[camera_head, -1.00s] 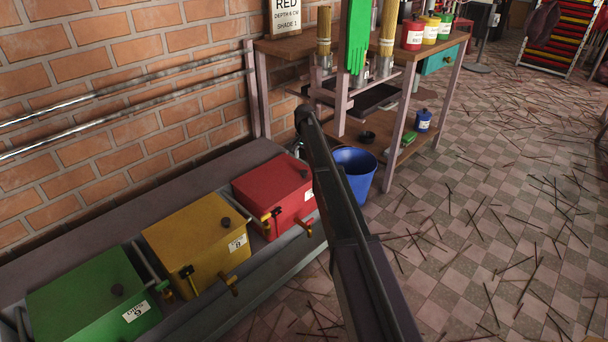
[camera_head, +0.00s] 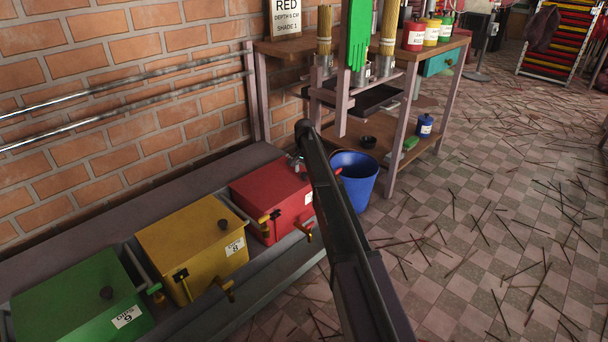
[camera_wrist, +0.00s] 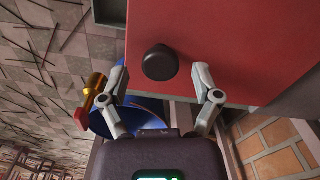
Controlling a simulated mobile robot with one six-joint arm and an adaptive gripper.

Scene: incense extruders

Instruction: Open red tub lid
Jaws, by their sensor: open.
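The red tub (camera_head: 270,202) sits at the right end of the row of tubs, its lid closed flat on top. In the wrist view the red lid (camera_wrist: 230,45) fills the upper middle, with its round black knob (camera_wrist: 160,63) between and just beyond my gripper's fingertips. My gripper (camera_wrist: 165,85) is open and empty, its two grey fingers spread on either side of the knob. In the head view my gripper (camera_head: 298,162) shows partly at the back right of the red tub, with my arm hiding part of it and the knob.
The yellow tub (camera_head: 192,245) and green tub (camera_head: 80,300) stand left of the red one on the ledge. A brass tap (camera_wrist: 95,88) shows at left in the wrist view. A blue bucket (camera_head: 357,172) stands to the right, below a wooden workbench (camera_head: 425,50). Thin sticks litter the tiled floor.

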